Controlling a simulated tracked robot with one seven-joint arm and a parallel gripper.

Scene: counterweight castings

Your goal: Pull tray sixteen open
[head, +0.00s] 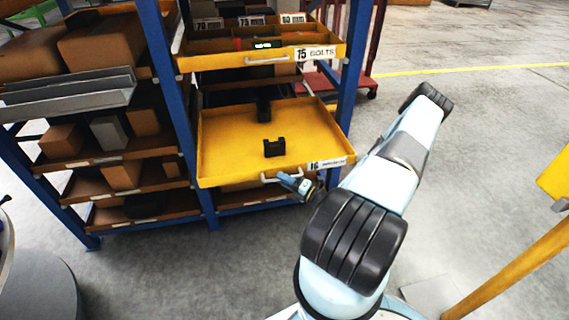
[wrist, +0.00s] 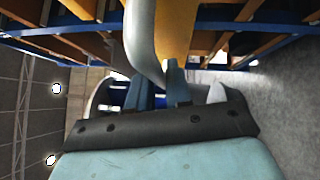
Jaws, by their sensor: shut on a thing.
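Tray sixteen (head: 225,150) is a yellow tray low in the blue rack, with a label reading 16 (head: 325,164) on its front edge. It stands out from the rack, and much of its floor shows. A black notched block (head: 274,149) lies in it, with another dark piece (head: 264,110) farther back. My gripper (head: 300,186) is at the tray's front, shut on its pale handle (head: 270,178). In the wrist view the handle (wrist: 143,40) runs down to my fingers (wrist: 160,88), with the yellow tray (wrist: 178,30) behind; the exact grip is partly hidden.
Blue rack posts (head: 345,90) stand at both sides. Left shelves hold brown boxes (head: 100,45) and a grey tray (head: 70,95). A yellow frame (head: 510,265) stands at the right. Floor in front is clear.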

